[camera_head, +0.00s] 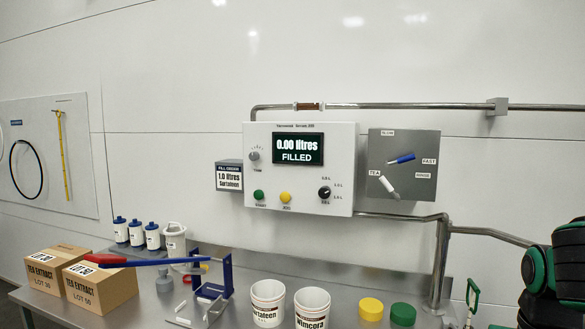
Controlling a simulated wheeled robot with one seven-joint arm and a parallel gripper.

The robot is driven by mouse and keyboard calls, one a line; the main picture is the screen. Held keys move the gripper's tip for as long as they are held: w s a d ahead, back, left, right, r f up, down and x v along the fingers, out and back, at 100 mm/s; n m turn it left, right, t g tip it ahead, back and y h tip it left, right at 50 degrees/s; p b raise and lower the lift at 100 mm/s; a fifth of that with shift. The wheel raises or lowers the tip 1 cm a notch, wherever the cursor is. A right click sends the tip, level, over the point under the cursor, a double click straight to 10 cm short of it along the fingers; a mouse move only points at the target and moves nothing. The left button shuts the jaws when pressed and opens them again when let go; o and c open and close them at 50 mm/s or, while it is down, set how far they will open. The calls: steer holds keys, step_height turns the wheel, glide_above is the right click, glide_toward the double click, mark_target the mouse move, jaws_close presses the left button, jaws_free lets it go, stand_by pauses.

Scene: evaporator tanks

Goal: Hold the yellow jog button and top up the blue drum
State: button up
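The yellow button (285,197) is on the lower front of a white wall-mounted control panel (262,165), between a green button (258,195) and a black rotary knob (324,192). The panel's display (298,149) reads "0.00 litres FILLED". A grey sign (229,177) to its left appears to read "1.0 litres" with a product name. No drum that is clearly blue shows. Two white tubs, the left one (267,301) and the right one (312,305), stand on the bench below the panel; their labels are hard to read. My gripper's fingers do not show.
My black and green arm (555,275) is at the right edge. A steel pipe (440,262) descends to the bench. A grey lever box (404,165) hangs right of the panel. Cartons (104,289), a blue stand (214,280) with a long lever and white blue-capped bottles (137,233) occupy the left.

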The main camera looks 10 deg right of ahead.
jaws_close()
stand_by(1.4)
